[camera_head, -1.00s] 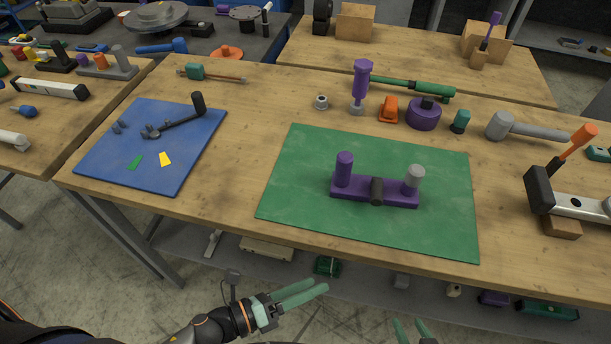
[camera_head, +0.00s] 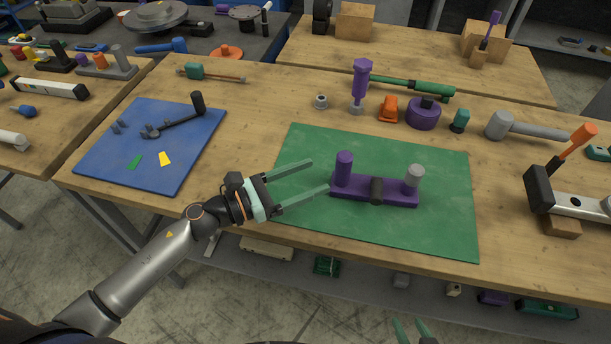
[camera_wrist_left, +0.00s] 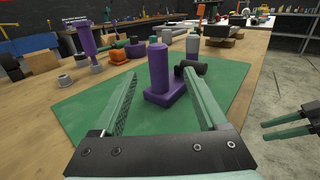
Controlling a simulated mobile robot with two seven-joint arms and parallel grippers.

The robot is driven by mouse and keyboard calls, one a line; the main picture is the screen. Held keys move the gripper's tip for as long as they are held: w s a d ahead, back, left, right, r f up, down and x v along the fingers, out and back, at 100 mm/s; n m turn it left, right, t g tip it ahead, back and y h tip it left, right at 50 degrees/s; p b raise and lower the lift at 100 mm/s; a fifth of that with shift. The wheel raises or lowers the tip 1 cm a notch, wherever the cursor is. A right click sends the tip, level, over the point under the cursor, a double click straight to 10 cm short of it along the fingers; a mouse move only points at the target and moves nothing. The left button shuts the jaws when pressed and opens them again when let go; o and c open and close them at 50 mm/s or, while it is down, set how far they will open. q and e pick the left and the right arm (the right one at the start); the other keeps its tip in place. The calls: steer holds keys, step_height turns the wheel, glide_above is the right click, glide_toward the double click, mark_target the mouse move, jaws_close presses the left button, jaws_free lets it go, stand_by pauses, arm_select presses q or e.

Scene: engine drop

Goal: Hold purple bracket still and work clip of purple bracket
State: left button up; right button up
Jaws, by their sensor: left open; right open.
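The purple bracket (camera_head: 350,190) lies on the green mat (camera_head: 430,238). It has an upright purple post at its left end, a grey-topped post at its right end and a dark clip (camera_head: 377,190) across its middle. My left gripper (camera_head: 320,175) is open and empty, its fingers pointing at the bracket's left end. In the left wrist view the purple bracket (camera_wrist_left: 160,75) shows between and beyond the spread fingers, apart from them. My right gripper (camera_head: 411,332) is open at the bottom edge, in front of the table; only its fingertips show in the head view.
A blue mat (camera_head: 150,180) with a black tool lies to the left. Behind the green mat stand a purple-handled tool (camera_head: 361,80), an orange part (camera_head: 388,108), a purple cylinder (camera_head: 423,116) and a grey mallet (camera_head: 520,128). A black-headed tool (camera_head: 540,190) stands at right.

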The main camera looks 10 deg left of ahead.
arm_select(q)
steer(key=shift+w+r, duration=0.1)
steer(key=shift+w, duration=0.25)
glide_above(354, 176)
stand_by(0.3)
jaws_close()
stand_by(0.4)
steer(key=shift+c, duration=1.6)
jaws_free()
steer(key=shift+c, duration=0.2)
jaws_close()
